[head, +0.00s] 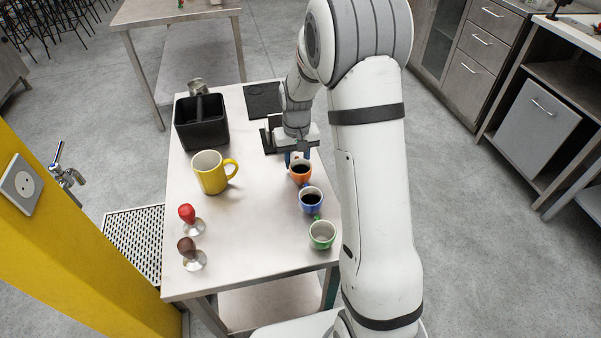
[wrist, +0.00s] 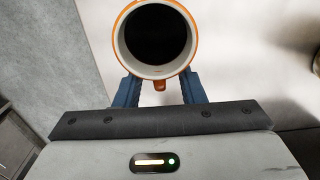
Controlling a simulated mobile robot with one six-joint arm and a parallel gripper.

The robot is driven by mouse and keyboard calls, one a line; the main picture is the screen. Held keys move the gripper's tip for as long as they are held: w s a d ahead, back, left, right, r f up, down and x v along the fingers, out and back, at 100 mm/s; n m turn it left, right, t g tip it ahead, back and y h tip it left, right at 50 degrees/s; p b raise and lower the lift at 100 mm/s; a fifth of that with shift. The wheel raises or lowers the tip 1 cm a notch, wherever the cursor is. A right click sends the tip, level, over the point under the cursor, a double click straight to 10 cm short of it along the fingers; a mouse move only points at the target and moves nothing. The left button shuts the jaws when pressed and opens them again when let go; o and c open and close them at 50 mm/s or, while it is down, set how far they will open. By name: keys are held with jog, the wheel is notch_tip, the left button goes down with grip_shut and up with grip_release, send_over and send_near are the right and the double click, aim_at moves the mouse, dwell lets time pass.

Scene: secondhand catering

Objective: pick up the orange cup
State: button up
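The orange cup (head: 300,174) stands upright on the steel table, at the far end of a row of small cups, with dark liquid inside. My gripper (head: 297,158) reaches down at its far side, with its blue fingers apart. In the wrist view the cup's round rim (wrist: 117,42) is just ahead of the gripper (wrist: 160,92), and its orange handle points back between the fingers. The fingertips are hidden under the rim, so I cannot see whether they touch the cup.
A blue cup (head: 311,201) stands close in front of the orange cup, with a green cup (head: 322,235) nearer. A yellow mug (head: 211,173), a black container (head: 201,131) and two tampers, red-handled (head: 187,213) and brown-handled (head: 187,246), stand left. The table's middle is clear.

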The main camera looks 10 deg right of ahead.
jog(key=shift+c, duration=0.5)
grip_shut()
jog(key=shift+r, duration=0.25)
